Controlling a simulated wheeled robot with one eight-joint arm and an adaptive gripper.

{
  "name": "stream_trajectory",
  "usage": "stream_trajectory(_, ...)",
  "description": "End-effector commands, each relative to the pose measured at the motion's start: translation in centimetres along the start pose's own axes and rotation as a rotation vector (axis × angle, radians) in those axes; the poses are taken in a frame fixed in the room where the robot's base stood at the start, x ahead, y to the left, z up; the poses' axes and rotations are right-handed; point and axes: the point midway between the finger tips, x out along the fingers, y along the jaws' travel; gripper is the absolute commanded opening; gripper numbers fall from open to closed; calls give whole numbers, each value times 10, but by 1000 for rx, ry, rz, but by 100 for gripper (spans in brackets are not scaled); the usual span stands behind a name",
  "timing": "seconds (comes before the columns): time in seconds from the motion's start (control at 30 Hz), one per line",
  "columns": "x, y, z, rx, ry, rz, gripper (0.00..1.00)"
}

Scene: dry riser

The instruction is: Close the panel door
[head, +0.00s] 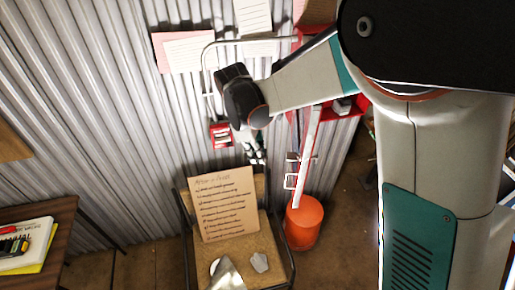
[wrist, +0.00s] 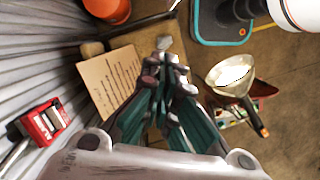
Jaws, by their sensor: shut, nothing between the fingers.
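A red cabinet (head: 345,108) on the corrugated wall is partly hidden behind my arm in the head view. A narrow pale panel with red edges (head: 307,155), seen almost edge-on, hangs below and in front of it; it looks like the panel door standing open, but my arm hides its hinge side. My gripper (head: 256,156) points down to the left of this panel, apart from it. In the wrist view my gripper (wrist: 163,62) has its fingers together and empty, above the chair area. The panel door is not clearly visible there.
A chair (head: 268,245) holding a handwritten cardboard sign (head: 224,203) stands below my gripper. An orange bucket (head: 304,222) is right of it. A small red box (head: 221,135) and a pale pipe (head: 207,70) are on the wall. A wooden table (head: 62,215) stands at left.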

Motion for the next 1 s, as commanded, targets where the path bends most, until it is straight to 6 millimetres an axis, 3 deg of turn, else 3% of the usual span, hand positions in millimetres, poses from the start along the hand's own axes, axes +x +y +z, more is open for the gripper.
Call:
stream_trajectory(0.27,55,0,0,3,1,0,0)
stream_trajectory(0.53,61,0,33,2,1,-1,0)
stream_trajectory(1.0,62,0,39,1,1,-1,0)
